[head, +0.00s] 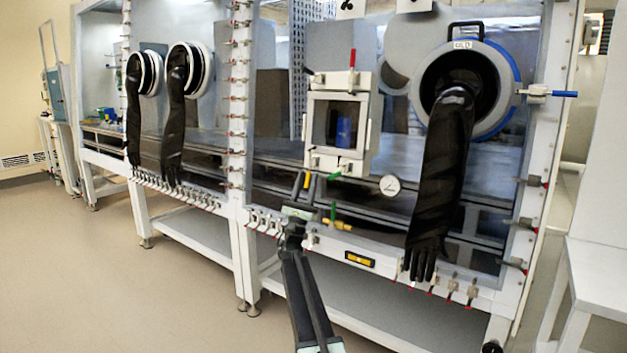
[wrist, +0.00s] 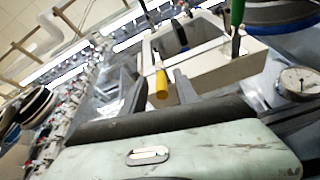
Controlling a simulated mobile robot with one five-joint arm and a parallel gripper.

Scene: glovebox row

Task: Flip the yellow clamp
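The yellow clamp (wrist: 161,84) has a short yellow handle on a thin metal stem, at the lower edge of the white-framed box (wrist: 215,68) in the wrist view. In the head view the clamp (head: 307,180) is a small yellow bit by the box's lower left corner. My gripper (head: 304,183) is raised in front of it. In the wrist view its two dark fingers (wrist: 158,92) stand apart, with the yellow handle showing between them. I cannot tell whether either finger touches it.
A red-handled clamp (head: 352,58) is atop the box; a green-handled clamp (head: 337,174) is below it. A green-and-yellow valve (head: 336,223) is lower. A round gauge (head: 389,185) and black glove (head: 440,180) are to the right. Open floor (head: 110,280) lies left.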

